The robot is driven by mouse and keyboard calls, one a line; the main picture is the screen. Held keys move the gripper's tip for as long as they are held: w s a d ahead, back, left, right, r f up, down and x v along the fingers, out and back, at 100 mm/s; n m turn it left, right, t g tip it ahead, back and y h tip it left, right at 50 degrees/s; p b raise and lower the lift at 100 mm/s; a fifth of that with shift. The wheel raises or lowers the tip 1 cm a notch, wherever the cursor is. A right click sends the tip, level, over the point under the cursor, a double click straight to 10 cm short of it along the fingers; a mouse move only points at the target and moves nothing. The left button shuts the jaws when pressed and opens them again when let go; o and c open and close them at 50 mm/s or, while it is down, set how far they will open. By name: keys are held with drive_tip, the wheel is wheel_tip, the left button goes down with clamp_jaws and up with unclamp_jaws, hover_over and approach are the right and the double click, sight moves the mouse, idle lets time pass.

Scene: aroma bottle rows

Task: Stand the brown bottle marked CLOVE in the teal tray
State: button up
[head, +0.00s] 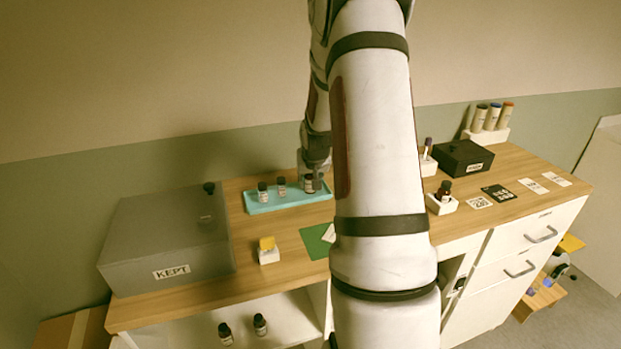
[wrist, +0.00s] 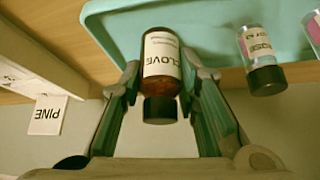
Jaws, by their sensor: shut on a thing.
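The brown CLOVE bottle (wrist: 161,60) is between the fingers of my gripper (wrist: 160,88) in the wrist view, its black cap towards the bottom of the picture. My gripper is shut on it. The teal tray (wrist: 115,30) lies behind the bottle's base. In the head view my gripper (head: 316,172) is at the right end of the teal tray (head: 292,203), with a dark bottle (head: 308,184) at its fingers. The bottle looks upright there. I cannot tell whether its base touches the tray floor.
Two bottles (head: 262,192) (head: 281,185) stand in the tray's left part; one is marked ROSE in the wrist view (wrist: 257,45). A grey KEPT box (head: 165,245) is at left. White holders (head: 442,206) are at right. A PINE card (wrist: 47,115) shows in the wrist view.

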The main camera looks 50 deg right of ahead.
drive_tip(key=shift+f, duration=0.15)
drive_tip(key=o, duration=1.2)
drive_tip(key=shift+c, duration=0.2)
drive_tip(key=shift+r, duration=0.35)
drive_tip(key=v, duration=1.2)
drive_tip(key=s+a+r+n+y, duration=0.15)
drive_tip(key=a+r, duration=0.35)
drive_tip(key=a, duration=0.6)
drive_tip(key=s+a+r+n, duration=0.25)
drive_tip(key=a+r, duration=0.25)
drive_tip(key=a, duration=0.6)
drive_tip(key=s+a+r+n+y, duration=0.2)
drive_tip(key=s+a+n+y, duration=0.1)
drive_tip(key=s+a, duration=1.1)
drive_tip(key=shift+a+n+p, duration=0.25)
drive_tip(key=shift+n+p, duration=0.15)
drive_tip(key=shift+n, duration=0.4)
